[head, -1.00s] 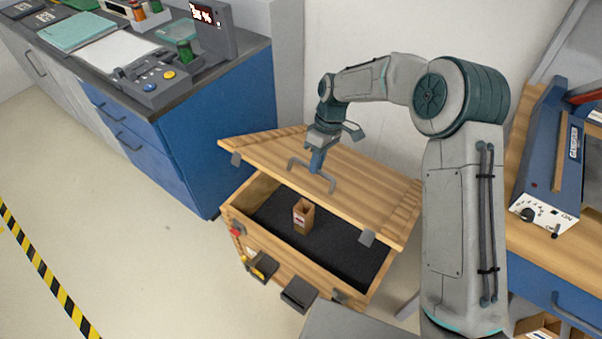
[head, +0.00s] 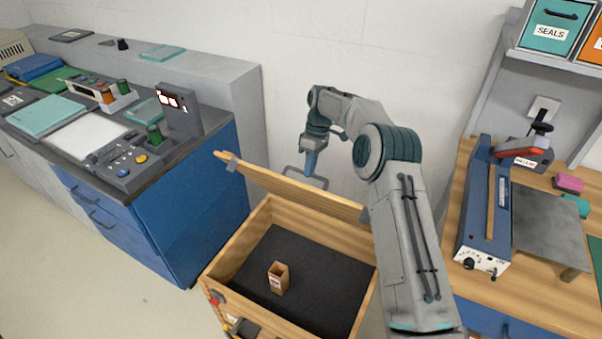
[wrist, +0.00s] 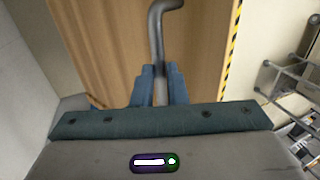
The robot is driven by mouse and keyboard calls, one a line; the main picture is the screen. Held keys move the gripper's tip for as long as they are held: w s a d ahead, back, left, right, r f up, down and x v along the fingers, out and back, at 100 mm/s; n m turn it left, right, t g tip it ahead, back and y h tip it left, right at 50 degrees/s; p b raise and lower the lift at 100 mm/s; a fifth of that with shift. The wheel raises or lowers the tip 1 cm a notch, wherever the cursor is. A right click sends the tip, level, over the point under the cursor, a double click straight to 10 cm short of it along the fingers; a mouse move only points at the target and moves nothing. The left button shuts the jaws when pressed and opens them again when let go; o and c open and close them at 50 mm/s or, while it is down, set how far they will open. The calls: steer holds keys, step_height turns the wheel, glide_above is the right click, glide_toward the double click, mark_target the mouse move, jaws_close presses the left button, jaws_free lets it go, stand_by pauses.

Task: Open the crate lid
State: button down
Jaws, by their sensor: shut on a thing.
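The wooden crate (head: 240,238) stands in front of me with a dark lined floor. Its lid (head: 290,188) is raised steeply at the back, seen nearly edge-on in the head view, and the interior is exposed. My gripper (head: 309,172) is behind the top of the lid. In the wrist view my gripper (wrist: 161,82) is shut on the grey bar handle (wrist: 157,35), in front of the lid's wooden face (wrist: 110,50). A small open brown box (head: 279,279) stands inside the crate.
A blue cabinet with a dark top (head: 190,215) stands close on the crate's left. A wooden bench (head: 535,295) with a blue and grey machine (head: 483,225) is on the right. A white wall (head: 330,60) rises behind.

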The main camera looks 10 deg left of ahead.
steer(key=shift+w+d+f+p, duration=0.1)
steer(key=shift+w+d+p, duration=0.15)
steer(key=shift+w+d, duration=0.25)
steer(key=shift+w+d+p, duration=0.25)
steer(key=shift+w+d, duration=0.05)
steer(key=shift+w, duration=0.35)
steer(key=c, duration=1.5)
jaws_free()
steer(key=shift+w+f, duration=0.1)
steer(key=shift+f, duration=0.1)
steer(key=shift+o, duration=0.2)
steer(key=shift+w+a+r, duration=0.1)
steer(key=shift+a+r, duration=0.15)
steer(key=shift+a, duration=0.05)
